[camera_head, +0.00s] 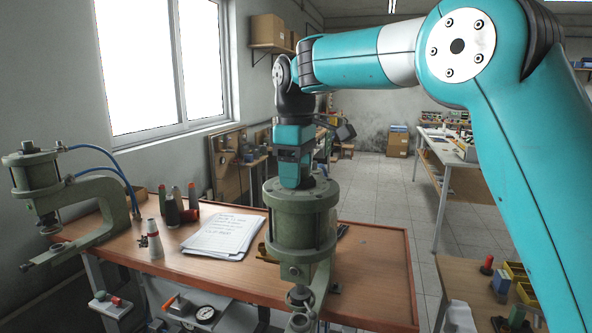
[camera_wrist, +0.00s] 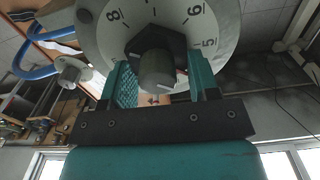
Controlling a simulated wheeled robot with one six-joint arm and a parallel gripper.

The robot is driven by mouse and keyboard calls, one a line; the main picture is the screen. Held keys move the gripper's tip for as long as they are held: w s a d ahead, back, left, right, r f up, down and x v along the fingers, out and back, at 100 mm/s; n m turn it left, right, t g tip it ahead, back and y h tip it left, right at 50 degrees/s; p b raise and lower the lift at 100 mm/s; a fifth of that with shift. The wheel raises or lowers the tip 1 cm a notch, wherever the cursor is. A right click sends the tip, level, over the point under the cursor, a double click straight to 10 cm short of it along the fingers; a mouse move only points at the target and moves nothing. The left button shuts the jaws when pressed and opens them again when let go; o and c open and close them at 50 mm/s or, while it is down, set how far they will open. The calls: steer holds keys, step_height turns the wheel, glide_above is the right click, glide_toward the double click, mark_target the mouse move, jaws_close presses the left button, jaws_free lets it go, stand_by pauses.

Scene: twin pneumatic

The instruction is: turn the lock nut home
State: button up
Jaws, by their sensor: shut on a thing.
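The lock nut (camera_wrist: 180,44) is a dark hexagonal nut around a grey round stem (camera_wrist: 158,70). It sits in front of a pale dial (camera_wrist: 222,22) with the numbers 8, 6 and 5 showing. My gripper (camera_wrist: 162,84) has one teal finger on each side of the nut and is shut on it. In the head view my gripper (camera_head: 293,176) points straight down onto the top of the near green pneumatic press (camera_head: 300,216). The nut and dial are hidden there behind the gripper and the press top.
A second green press (camera_head: 105,205) with blue hoses stands at the left of the wooden bench (camera_head: 375,265).

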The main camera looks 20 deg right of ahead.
steer(key=m+p, duration=0.1)
steer(key=m, duration=0.1)
steer(key=m+p, duration=0.2)
steer(key=m, duration=0.1)
steer(key=shift+w+d+r, duration=0.2)
steer(key=m, duration=0.2)
steer(key=m+p, duration=0.1)
steer(key=m, duration=0.1)
steer(key=m+p, duration=0.1)
steer(key=m, duration=0.1)
steer(key=shift+w+d+f, duration=0.1)
steer(key=shift+d, duration=0.2)
steer(key=shift+m+p, duration=0.3)
steer(key=o, duration=0.9)
step_height(320, 180, up, 17)
steer(key=shift+r, duration=0.15)
